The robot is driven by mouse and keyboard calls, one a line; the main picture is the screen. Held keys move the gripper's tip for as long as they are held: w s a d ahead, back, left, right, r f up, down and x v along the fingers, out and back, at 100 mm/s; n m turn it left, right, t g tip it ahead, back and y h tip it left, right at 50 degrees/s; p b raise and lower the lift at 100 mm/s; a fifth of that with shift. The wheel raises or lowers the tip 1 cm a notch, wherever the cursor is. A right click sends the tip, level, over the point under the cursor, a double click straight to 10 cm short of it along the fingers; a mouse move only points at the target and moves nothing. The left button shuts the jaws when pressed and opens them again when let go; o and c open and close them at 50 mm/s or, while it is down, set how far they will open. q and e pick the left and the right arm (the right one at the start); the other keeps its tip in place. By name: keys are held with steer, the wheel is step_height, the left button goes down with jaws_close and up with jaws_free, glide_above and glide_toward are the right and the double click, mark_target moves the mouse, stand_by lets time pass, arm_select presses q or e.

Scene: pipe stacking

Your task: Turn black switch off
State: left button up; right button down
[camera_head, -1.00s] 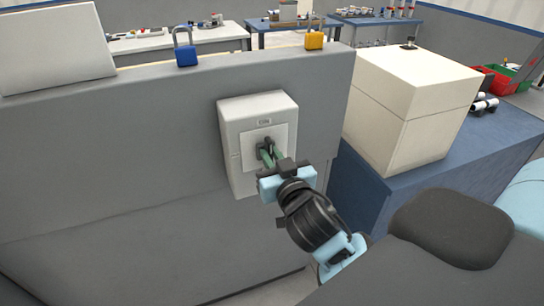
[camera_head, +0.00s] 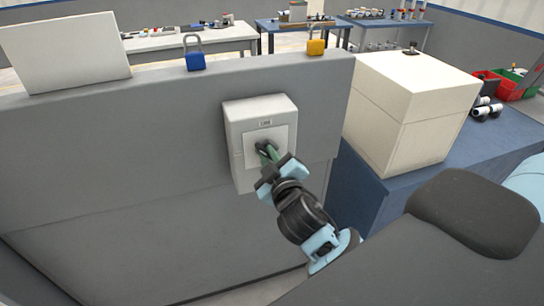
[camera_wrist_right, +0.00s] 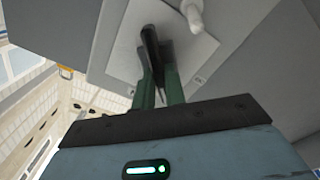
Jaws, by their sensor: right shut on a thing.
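The black switch (camera_head: 262,146) sits on the front plate of a light grey switch box (camera_head: 262,107), which is fixed to a grey wall panel. My right gripper (camera_head: 267,153) reaches the switch from the lower right and is rolled to a slant. In the right wrist view its green fingers (camera_wrist_right: 156,76) are shut on the black switch (camera_wrist_right: 149,42), whose tip shows beyond them. The fingers hide part of the switch, and I cannot read its exact position against the marks on the plate. My left gripper is not in view.
A blue padlock (camera_head: 196,61) and a yellow padlock (camera_head: 316,46) stand on the panel's top edge. A large cream box (camera_head: 420,95) rests on a blue table (camera_head: 445,160) to the right. A white board (camera_head: 65,55) stands at the upper left.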

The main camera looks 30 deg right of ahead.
steer(key=n, duration=0.4)
steer(key=shift+a+f+n, duration=0.1)
steer(key=shift+f+n, duration=0.05)
steer(key=shift+n, duration=0.25)
steer(key=n, duration=0.4)
steer(key=shift+f+n, duration=0.2)
steer(key=shift+n, duration=0.1)
steer(key=c, duration=1.5)
jaws_free()
steer(key=shift+o, duration=0.2)
steer(key=shift+s, duration=0.1)
